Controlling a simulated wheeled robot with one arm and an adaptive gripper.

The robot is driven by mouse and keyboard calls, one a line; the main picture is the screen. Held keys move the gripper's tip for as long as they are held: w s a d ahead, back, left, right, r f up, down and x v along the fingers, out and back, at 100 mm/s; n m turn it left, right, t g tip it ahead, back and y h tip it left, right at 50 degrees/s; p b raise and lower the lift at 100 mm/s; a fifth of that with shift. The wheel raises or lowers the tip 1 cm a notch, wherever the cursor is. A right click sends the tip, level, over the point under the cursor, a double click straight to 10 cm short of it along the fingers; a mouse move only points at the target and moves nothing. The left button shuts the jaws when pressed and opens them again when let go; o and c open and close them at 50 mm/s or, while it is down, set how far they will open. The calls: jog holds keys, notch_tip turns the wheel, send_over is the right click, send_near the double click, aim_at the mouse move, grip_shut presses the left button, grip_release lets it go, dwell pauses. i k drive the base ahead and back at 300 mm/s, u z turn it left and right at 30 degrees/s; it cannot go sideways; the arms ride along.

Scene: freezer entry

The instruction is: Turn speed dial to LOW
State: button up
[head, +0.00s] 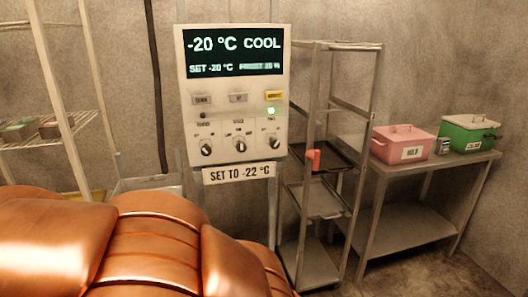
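A pale control panel (235,110) stands upright in the middle of the head view. Three round dials sit in a row on its lower part: a left dial (206,147), a middle dial (240,146) and a right dial (273,142). The small label over the middle dial seems to read SPEED. The marks around it are too small to read, so I cannot tell its setting. My arm's copper-coloured segments (150,245) fill the lower left. My gripper is not in view.
The panel's screen (235,53) shows -20 °C, COOL. A metal rack (318,255) stands right of the panel; a side table (415,175) bears pink and green boxes.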

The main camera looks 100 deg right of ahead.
aim_at(241, 146)
jog(key=z, duration=3.5)
jog(key=k, duration=0.45)
jog(key=u, duration=0.35)
jog(key=i, duration=0.9)
jog(key=u, duration=0.35)
